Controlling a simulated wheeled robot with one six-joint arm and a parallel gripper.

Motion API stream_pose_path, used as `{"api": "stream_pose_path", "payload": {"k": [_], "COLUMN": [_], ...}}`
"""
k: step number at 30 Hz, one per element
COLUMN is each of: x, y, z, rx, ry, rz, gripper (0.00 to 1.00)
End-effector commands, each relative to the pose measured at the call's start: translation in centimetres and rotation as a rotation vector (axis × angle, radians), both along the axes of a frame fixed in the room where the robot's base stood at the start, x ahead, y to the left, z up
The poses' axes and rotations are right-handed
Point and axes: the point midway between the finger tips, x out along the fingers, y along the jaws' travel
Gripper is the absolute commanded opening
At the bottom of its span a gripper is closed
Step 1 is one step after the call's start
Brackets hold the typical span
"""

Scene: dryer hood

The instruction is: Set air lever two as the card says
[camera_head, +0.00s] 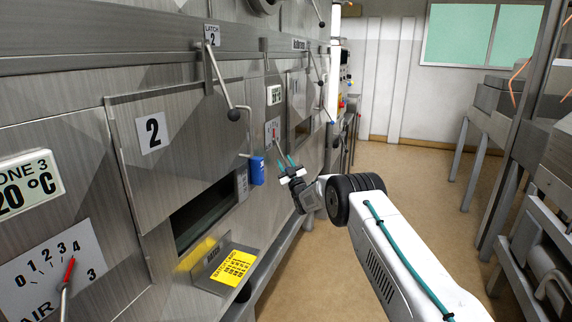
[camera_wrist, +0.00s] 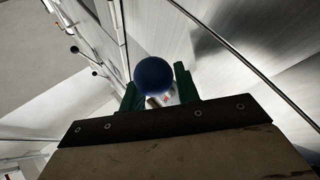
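A small dial plate (camera_head: 272,132) with a reddish pointer is on the machine wall beyond door 2; its label and setting are too small to read. The yellow batch card (camera_head: 233,266) lies on a ledge below the door 2 opening; its entries are not legible. My gripper (camera_head: 286,162) is in front of the wall, right of a blue handle (camera_head: 257,170). Its teal fingers are apart. In the wrist view a dark blue round knob (camera_wrist: 153,76) appears between the fingers; whether they touch it, and which part it belongs to, I cannot tell.
The zone 3 dial (camera_head: 50,270), marked AIR 3, has its red pointer near 4. A latch 2 lever with a black knob (camera_head: 233,115) hangs above door 2 (camera_head: 152,134). Metal frames (camera_head: 490,130) stand at the right. The aisle floor (camera_head: 420,190) is clear.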

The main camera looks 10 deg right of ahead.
Motion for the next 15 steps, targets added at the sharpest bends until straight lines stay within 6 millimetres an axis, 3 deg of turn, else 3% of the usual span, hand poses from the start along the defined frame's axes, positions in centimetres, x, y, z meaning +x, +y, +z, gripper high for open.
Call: {"api": "stream_pose_path", "payload": {"k": [8,15], "x": [-0.4,-3.5], "y": [-0.2,-0.9], "z": [-0.1,-1.8], "rx": [0.001,0.0], "ry": [-0.001,0.001], "rz": [0.0,-0.002], "gripper": [0.32,0.32]}}
